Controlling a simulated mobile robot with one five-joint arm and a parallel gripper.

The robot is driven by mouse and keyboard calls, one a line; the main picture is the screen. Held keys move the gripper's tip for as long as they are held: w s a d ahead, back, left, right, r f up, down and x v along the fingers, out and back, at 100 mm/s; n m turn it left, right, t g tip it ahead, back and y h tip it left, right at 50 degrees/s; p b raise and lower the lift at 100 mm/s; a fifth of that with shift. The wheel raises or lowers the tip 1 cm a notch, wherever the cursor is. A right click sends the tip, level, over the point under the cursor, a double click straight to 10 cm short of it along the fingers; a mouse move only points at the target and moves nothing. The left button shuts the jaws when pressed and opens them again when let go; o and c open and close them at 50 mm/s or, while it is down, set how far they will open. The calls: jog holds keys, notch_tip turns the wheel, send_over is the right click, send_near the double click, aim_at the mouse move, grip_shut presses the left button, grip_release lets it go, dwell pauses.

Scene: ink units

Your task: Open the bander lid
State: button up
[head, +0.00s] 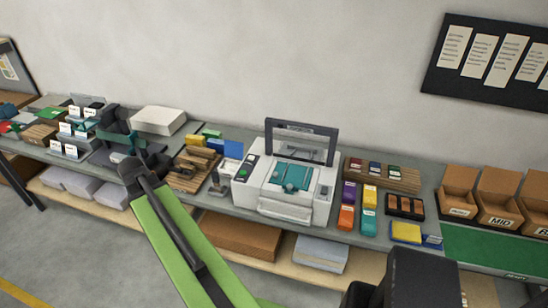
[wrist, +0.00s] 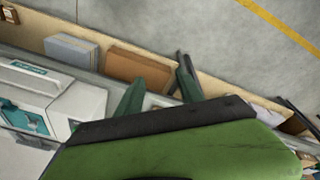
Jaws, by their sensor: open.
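The bander, a white boxy machine (head: 323,190), stands on the grey bench in the middle of the head view. A teal part (head: 291,176) lies on its white top. A dark frame with a clear pane (head: 302,139) rises upright at its back; I cannot tell whether this frame is the lid. In the wrist view the machine (wrist: 75,105) shows at the left, partly cut off. My gripper (wrist: 158,92) is open, its dark green fingers apart with nothing seen between them. It is off to one side of the machine, not touching it. In the head view my green arm reaches left of the machine.
Coloured blocks (head: 348,192) and a wooden rack (head: 384,174) stand right of the machine. A wooden holder (head: 184,182) and a blue card (head: 233,149) stand left. Boxes (head: 240,236) lie on the shelf below. Open floor lies in front.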

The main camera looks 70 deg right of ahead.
jog(key=s+d+r+m+h+p, duration=0.1)
jog(key=s+d+r+m+p, duration=0.25)
jog(key=s+d, duration=0.4)
jog(key=s+d+r+m+p, duration=0.25)
jog(key=s+d+r, duration=0.2)
jog(key=d, duration=0.55)
jog(key=m+g+h+p, duration=0.1)
jog(key=m+g+p, duration=0.1)
jog(key=m, duration=0.4)
send_near(275, 174)
jog(key=shift+n, duration=0.3)
jog(key=b+x, duration=0.8)
jog(key=b, duration=0.7)
jog(key=shift+d+f+b, duration=0.1)
jog(key=shift+d+b, duration=0.05)
jog(key=shift+b, duration=0.2)
grip_shut()
